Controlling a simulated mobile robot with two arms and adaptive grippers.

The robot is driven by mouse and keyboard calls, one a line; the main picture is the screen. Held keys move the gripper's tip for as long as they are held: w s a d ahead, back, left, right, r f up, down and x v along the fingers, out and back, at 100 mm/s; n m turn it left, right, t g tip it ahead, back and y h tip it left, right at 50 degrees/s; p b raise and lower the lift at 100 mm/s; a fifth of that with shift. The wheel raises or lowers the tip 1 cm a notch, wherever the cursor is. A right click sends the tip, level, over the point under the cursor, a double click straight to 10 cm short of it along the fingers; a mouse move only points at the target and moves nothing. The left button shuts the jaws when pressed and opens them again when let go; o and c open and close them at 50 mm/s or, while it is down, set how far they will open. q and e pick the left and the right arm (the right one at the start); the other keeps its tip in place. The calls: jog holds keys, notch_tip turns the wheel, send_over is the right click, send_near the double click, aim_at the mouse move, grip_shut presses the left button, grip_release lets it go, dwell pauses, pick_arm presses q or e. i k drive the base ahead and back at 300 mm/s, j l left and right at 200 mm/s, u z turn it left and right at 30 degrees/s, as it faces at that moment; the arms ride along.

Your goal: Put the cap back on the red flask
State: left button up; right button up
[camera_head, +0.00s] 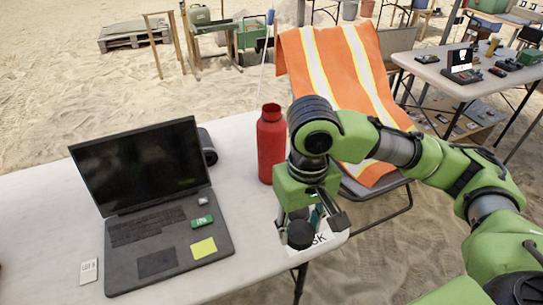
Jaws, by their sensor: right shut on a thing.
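The red flask (271,145) stands upright on the white table, near its far right edge, and its open mouth has no cap on it. My right gripper (312,219) is to the right of and nearer than the flask, above the table's right corner. It points down and is shut on the dark cap (300,235), which shows below the fingers. The fingers partly hide the cap, and I cannot tell whether it touches the table. My left gripper is out of view.
An open laptop (165,230) with small items and a yellow note stands left of the flask. A dark cylinder (207,147) lies behind it. A white label (325,243) is at the table corner. A chair with an orange striped cloth (318,65) stands behind my right arm.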

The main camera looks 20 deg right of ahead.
aim_at(270, 127)
jog(key=l+u, duration=0.2)
jog(key=l, duration=0.4)
jog(key=l+u, duration=0.2)
jog(key=l, duration=0.45)
jog(key=l+u, duration=0.2)
jog(key=l, duration=0.45)
jog(key=k+l+u, duration=0.2)
jog(key=l, duration=0.4)
jog(key=i, duration=0.05)
